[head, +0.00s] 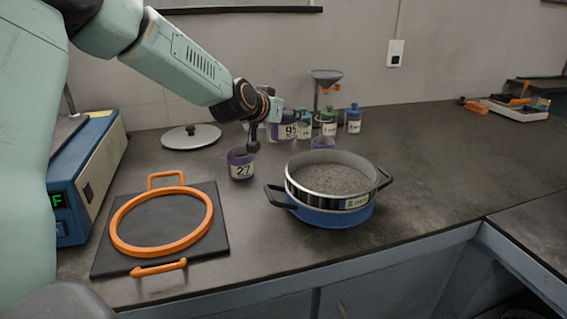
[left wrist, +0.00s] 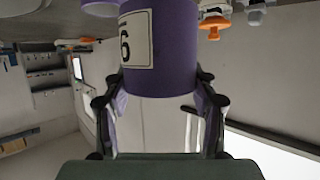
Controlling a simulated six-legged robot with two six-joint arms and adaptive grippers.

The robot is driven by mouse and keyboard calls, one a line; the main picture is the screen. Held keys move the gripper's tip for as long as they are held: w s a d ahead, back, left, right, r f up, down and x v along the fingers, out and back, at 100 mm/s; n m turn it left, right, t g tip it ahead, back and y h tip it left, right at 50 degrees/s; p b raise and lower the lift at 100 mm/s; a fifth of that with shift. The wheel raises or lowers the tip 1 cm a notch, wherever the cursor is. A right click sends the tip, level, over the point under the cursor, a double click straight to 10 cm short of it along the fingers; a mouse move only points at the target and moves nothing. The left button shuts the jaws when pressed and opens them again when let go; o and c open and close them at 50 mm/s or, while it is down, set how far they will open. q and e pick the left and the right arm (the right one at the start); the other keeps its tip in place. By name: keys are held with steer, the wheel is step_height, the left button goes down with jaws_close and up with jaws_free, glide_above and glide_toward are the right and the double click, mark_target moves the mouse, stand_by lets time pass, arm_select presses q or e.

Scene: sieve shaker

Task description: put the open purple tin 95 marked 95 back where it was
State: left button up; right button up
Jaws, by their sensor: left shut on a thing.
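The purple tin marked 95 (head: 289,131) is behind the sieve, in front of the back wall. In the left wrist view the tin (left wrist: 172,55) is between the fingers, with only one digit of its upside-down label showing. My left gripper (head: 264,130) reaches in from the upper left and is shut on this tin. I cannot tell from the head view whether its base touches the bench. The tin's mouth is not clearly visible. My right gripper is not in view.
A purple tin marked 27 (head: 241,170) stands in front of my left gripper. Another purple tin (head: 323,143) is behind the blue sieve pan (head: 335,213). Several small jars (head: 328,123) and a funnel (head: 326,75) stand nearby. A lid (head: 191,137) lies left.

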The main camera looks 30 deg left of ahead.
mark_target(284, 132)
arm_select(q)
step_height(284, 132, down, 5)
steer(key=shift+w+f+b, duration=0.1)
steer(key=shift+f+b, duration=0.05)
steer(key=shift+b, duration=0.9)
step_height(284, 132, down, 4)
steer(key=shift+f+b, duration=0.15)
steer(key=shift+b, duration=0.9)
steer(key=shift+f, duration=0.1)
steer(key=o, duration=1.2)
steer(key=shift+f, duration=0.15)
steer(key=shift+c, duration=0.2)
steer(key=shift+o, duration=0.4)
